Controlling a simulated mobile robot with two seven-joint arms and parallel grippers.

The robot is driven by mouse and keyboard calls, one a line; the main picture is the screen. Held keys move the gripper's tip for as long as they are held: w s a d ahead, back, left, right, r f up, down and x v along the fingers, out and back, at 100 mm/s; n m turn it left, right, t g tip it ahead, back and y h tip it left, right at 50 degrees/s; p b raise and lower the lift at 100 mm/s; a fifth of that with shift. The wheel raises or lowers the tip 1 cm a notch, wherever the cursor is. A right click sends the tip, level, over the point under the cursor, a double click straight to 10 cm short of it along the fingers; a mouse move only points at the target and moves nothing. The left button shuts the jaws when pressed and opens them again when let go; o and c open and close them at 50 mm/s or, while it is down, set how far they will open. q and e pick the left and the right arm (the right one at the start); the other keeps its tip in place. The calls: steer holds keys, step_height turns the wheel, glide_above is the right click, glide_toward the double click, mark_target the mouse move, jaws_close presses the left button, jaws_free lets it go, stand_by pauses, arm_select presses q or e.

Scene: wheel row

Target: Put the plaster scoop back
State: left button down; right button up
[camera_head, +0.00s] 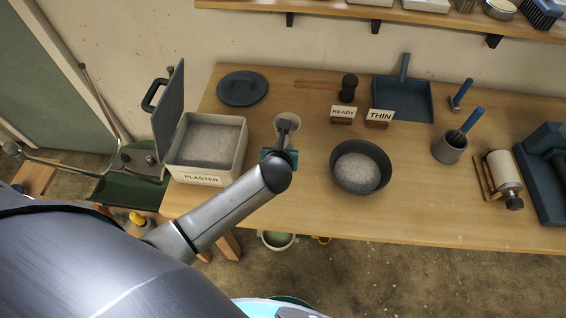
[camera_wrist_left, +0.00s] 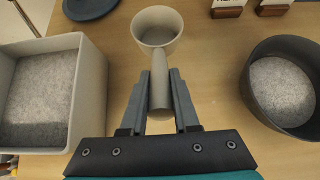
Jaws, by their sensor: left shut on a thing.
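The light grey scoop (camera_wrist_left: 157,28) has a round cup and a straight handle. In the head view the scoop (camera_head: 288,119) is over the table between the plaster bin and the dark bowl. My left gripper (camera_wrist_left: 161,76) is shut on its handle; in the head view the gripper (camera_head: 284,150) is largely covered by my arm. The cup looks empty; whether it touches the table I cannot tell. The plaster bin (camera_head: 197,178), labelled PLASTER, is open with grey powder inside and its lid (camera_head: 170,113) raised at the left. My right gripper is not in view.
The dark bowl (camera_head: 336,180) holds grey powder. READY (camera_head: 343,112) and THIN (camera_head: 380,115) signs stand behind it. A round blue lid (camera_head: 242,88), a blue dustpan (camera_head: 404,98) and a cup with a blue-handled tool (camera_head: 449,148) are on the table (camera_head: 410,216). Bare table surrounds the scoop.

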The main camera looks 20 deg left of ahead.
arm_select(q)
steer(key=shift+f+b, duration=1)
steer(key=shift+f, duration=1.95)
steer(key=c, duration=0.7)
jaws_free()
steer(key=shift+f, duration=0.1)
steer(key=shift+o, duration=0.2)
steer(key=shift+s+r, duration=0.15)
steer(key=shift+r, duration=0.1)
steer(key=p+v, duration=0.3)
steer(key=v, duration=0.8)
steer(key=shift+s+r+p, duration=0.2)
steer(key=shift+s+p, duration=0.05)
steer(key=shift+p, duration=0.15)
